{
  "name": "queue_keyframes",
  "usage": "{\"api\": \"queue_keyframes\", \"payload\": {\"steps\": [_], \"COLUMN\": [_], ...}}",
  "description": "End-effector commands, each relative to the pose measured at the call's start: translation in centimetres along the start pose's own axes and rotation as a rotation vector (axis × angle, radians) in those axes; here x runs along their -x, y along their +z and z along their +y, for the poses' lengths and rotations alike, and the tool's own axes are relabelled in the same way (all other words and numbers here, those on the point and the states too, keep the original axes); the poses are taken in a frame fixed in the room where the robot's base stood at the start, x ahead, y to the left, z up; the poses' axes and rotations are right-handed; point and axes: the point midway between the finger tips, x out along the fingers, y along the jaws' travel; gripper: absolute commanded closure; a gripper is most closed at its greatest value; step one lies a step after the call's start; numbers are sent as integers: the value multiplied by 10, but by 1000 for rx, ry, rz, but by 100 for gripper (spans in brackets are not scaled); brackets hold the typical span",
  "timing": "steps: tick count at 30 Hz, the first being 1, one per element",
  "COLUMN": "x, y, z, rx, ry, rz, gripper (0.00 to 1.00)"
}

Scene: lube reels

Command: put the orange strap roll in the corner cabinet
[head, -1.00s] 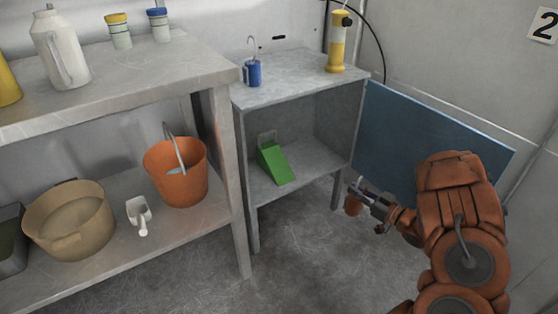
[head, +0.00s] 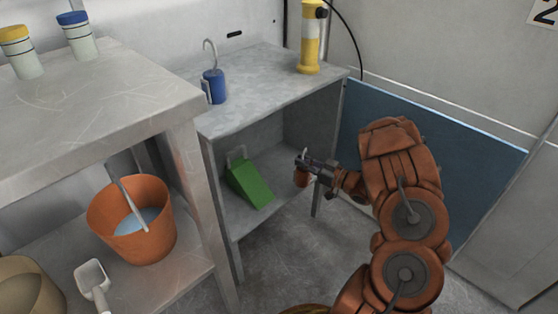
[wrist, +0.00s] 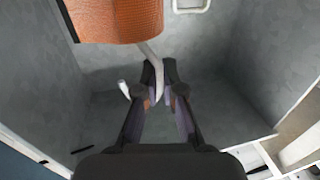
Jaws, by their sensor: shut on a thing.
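The corner cabinet (head: 268,76) has a grey top and an open front, with its blue door (head: 432,140) swung out to the right. My gripper (head: 305,162) is at the cabinet's open front, near its right side.
A green wedge (head: 249,184) sits inside the cabinet on its shelf, left of my gripper. A blue can (head: 214,88) and a yellow lantern-like item (head: 310,40) stand on top. The bench (head: 100,90) with an orange bucket (head: 130,235) is at left.

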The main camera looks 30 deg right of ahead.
Motion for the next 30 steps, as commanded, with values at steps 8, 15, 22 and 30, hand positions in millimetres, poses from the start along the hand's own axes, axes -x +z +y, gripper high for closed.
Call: {"api": "queue_keyframes", "payload": {"steps": [8,15,22,30], "x": [-55,-90,-98,-98], "y": [8,10,14,46], "z": [28,48,53,53], "rx": [4,4,-1,1], "ry": [-1,1,5,5], "rz": [4,3,0,1], "gripper": [100,100,100,100]}}
